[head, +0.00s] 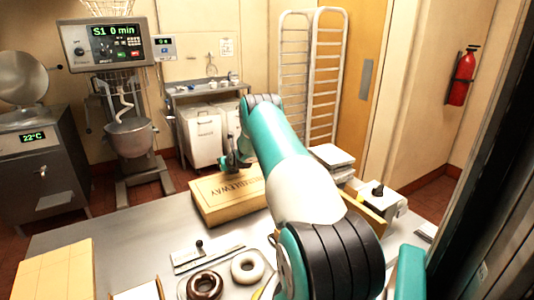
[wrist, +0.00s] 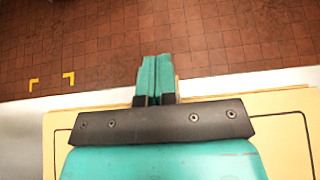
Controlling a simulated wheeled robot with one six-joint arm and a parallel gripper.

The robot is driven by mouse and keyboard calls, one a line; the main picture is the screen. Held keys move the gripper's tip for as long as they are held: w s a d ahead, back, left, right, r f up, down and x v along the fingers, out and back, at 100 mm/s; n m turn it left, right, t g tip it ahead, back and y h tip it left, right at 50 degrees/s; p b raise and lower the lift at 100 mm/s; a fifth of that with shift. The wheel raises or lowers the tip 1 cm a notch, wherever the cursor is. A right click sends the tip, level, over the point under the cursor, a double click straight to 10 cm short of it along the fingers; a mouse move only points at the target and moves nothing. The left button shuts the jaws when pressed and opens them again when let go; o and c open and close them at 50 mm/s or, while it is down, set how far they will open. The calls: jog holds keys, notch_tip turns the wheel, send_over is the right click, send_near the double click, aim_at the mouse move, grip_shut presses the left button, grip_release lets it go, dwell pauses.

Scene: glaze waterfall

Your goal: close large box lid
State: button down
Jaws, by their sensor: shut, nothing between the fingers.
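The large tan box (head: 232,213) stands on the metal table towards its far edge. Its lid (head: 213,189), with dark lettering, looks to lie flat over the top; I cannot tell whether it is fully down along the far edge. My gripper (head: 230,164) is at the far side of the box, partly hidden by my arm. In the wrist view my gripper's teal fingers (wrist: 155,78) are together and hold nothing. They reach past the far edge of the lid (wrist: 292,130), over the floor. I cannot tell whether they touch the lid.
Two doughnuts, one chocolate (head: 205,285) and one white (head: 247,267), lie on a tray at the front. A flat metal tool (head: 190,257) lies behind them. Tan boxes (head: 55,270) stand at the left. White containers (head: 333,156) are at the right. A mixer (head: 130,138) stands beyond.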

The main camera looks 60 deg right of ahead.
jog(key=shift+s+a+f, duration=0.25)
jog(key=shift+s+f, duration=0.05)
jog(key=shift+f, duration=0.35)
jog(key=shift+s, duration=0.1)
jog(key=shift+s+a+f, duration=0.2)
jog(key=shift+s+a, duration=0.15)
jog(key=shift+s, duration=0.35)
jog(key=w+r+b+v, duration=0.1)
jog(key=b+v, duration=0.3)
jog(key=v, duration=1.3)
jog(key=shift+r, duration=0.35)
jog(key=shift+s+d, duration=0.1)
jog(key=shift+d, duration=0.05)
